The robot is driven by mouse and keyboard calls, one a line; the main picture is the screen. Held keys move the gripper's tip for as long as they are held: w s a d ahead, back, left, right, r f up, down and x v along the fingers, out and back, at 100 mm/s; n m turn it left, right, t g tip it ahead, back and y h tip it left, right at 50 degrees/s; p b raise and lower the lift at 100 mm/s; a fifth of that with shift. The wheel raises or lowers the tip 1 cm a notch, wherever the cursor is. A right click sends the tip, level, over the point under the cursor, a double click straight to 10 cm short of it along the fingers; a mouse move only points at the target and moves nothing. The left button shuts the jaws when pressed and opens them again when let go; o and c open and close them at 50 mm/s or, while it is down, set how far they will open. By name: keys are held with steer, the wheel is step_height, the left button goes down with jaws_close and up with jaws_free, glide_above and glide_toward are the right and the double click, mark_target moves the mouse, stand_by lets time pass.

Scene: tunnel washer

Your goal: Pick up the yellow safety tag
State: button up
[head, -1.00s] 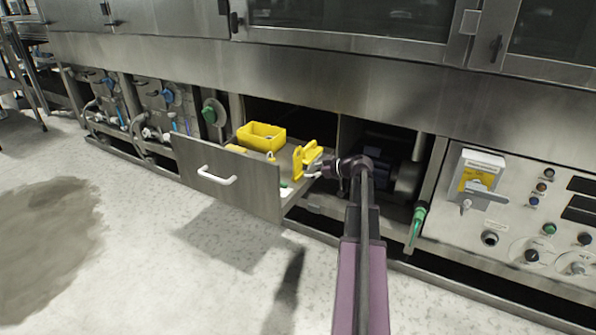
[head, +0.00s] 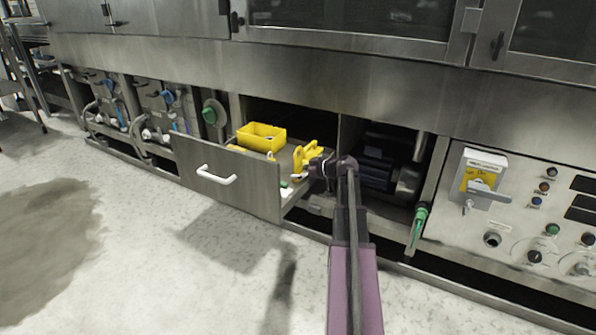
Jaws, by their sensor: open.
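An upright yellow piece (head: 305,156) shows at the right side of the open drawer (head: 225,183). Smaller yellow pieces (head: 236,148) lie at the left behind the drawer front. I cannot tell from this view which of these is the safety tag. My gripper (head: 303,173) is open at the drawer's right side, just below and in front of the upright yellow piece. Its fingertips are small and partly lost against the drawer contents, so I cannot tell whether they touch anything.
A yellow bin (head: 262,137) stands at the back of the drawer. The drawer front has a white handle (head: 216,176). A control panel (head: 530,215) is farther right.

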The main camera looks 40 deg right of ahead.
mark_target(299, 164)
steer(key=c, duration=0.7)
steer(key=shift+r, duration=0.2)
step_height(299, 164, up, 3)
steer(key=p, duration=0.3)
steer(key=s, duration=0.5)
steer(key=s+a+r+p, duration=0.1)
steer(key=s, duration=0.4)
steer(key=s+a+p, duration=0.1)
steer(key=s, duration=0.5)
steer(key=shift+a+r, duration=0.15)
steer(key=shift+r, duration=0.15)
steer(key=shift+w, duration=0.1)
